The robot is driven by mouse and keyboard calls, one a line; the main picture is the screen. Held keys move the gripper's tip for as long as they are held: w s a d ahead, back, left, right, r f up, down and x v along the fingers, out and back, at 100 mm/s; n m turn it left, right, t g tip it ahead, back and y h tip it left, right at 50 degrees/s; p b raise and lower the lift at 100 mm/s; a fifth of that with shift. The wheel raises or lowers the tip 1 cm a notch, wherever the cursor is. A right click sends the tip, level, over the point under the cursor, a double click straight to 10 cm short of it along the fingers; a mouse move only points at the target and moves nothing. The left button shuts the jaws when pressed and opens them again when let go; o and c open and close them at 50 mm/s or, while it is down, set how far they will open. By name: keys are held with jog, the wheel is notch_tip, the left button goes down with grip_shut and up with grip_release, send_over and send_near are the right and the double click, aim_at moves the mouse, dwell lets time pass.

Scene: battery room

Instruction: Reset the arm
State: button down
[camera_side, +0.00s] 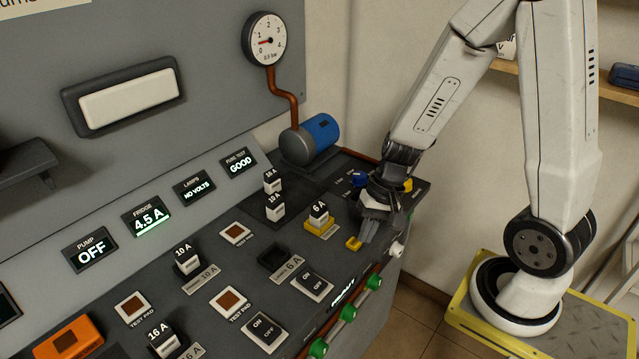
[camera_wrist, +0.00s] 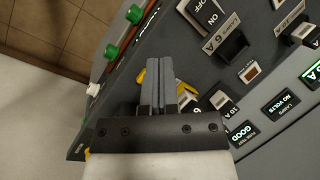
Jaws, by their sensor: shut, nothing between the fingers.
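My gripper (camera_side: 368,232) is at the right end of the dark control panel (camera_side: 225,268), low over its surface, with its fingers pointing down and close together. It is shut with nothing between the fingers. In the wrist view the two grey fingers (camera_wrist: 161,92) lie side by side over the panel. A small yellow piece (camera_side: 353,243) is just left of the fingertips. A 6 A fuse (camera_side: 319,214) stands on a yellow base farther left. A blue knob (camera_side: 358,179) is beside my wrist. Whether the fingers touch the panel, I cannot tell.
Fuses marked 10 A (camera_side: 187,260) and 16 A (camera_side: 163,340) and ON/OFF switches (camera_side: 313,284) stand up from the panel. Green knobs (camera_side: 373,282) line its front edge. A blue pump (camera_side: 320,131) and a gauge (camera_side: 264,39) are behind. Displays read PUMP OFF, FRIDGE 4.5 A.

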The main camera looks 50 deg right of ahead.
jog(key=r+n+h, duration=0.1)
jog(key=n, duration=0.1)
jog(key=a+r+n+t+h, duration=0.1)
jog(key=r+n, duration=0.1)
jog(key=n, duration=0.1)
jog(key=w+r+n+h, duration=0.1)
jog(key=n+h, duration=0.1)
jog(key=n, duration=0.1)
jog(key=shift+a+r+t, duration=0.15)
jog(key=shift+r+t, duration=0.1)
jog(key=shift+t, duration=0.05)
